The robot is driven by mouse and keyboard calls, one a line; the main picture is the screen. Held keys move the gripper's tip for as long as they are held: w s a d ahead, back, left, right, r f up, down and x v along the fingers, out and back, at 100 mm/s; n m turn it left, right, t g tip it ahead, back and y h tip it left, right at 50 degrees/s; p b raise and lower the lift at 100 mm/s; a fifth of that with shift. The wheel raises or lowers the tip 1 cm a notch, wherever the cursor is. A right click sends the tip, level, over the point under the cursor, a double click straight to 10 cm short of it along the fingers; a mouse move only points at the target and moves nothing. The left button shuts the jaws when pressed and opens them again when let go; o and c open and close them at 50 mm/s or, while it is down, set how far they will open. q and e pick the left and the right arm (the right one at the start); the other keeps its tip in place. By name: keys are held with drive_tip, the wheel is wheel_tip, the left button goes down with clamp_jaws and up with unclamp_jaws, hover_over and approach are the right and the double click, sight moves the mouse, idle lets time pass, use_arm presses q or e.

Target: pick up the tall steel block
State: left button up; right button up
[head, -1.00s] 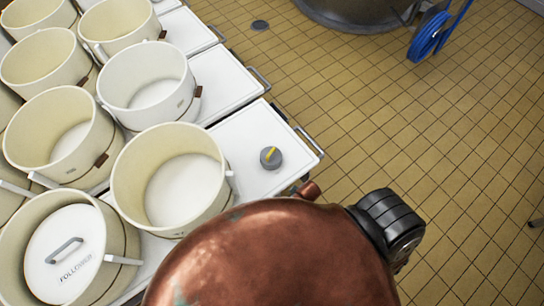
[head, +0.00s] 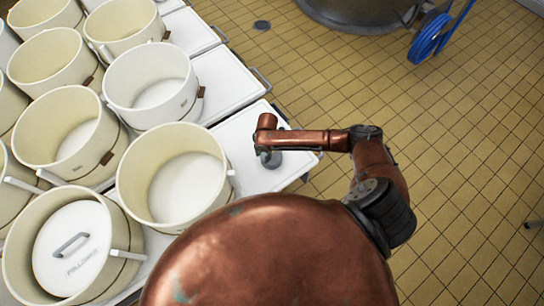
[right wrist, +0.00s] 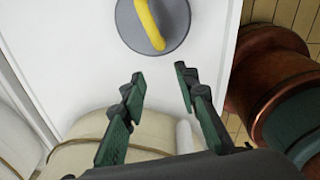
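No tall plain block shows. The one steel-looking piece is a round grey block (head: 272,160) with a yellow bar across its top, standing on the white worktop (head: 236,134). In the right wrist view the grey block (right wrist: 178,18) is at the top, cut off by the frame edge. My right gripper (right wrist: 159,73) is open and empty, its two dark green fingers apart, pointing toward the block but short of it in the picture. In the head view my right wrist and gripper (head: 262,150) hang over the block and partly hide it. My left gripper is out of view.
Several cream pots crowd the worktop to the left; the nearest empty one (head: 178,185) stands close to the block. One pot holds a white lid (head: 72,248). A steel vat (head: 360,12) and blue hose reel (head: 428,40) are at the back.

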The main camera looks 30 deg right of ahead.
sight(276, 161)
drive_tip(key=w+d+r+n+h, duration=0.1)
drive_tip(key=w+d+r+n, duration=0.15)
drive_tip(key=d, duration=0.25)
drive_tip(key=shift+m, duration=0.35)
drive_tip(key=f, duration=0.4)
drive_tip(key=s+f, duration=0.1)
drive_tip(key=f, duration=0.2)
drive_tip(key=shift+d+f, duration=0.1)
drive_tip(key=shift+d, duration=0.1)
clamp_jaws()
drive_tip(key=shift+w, duration=0.15)
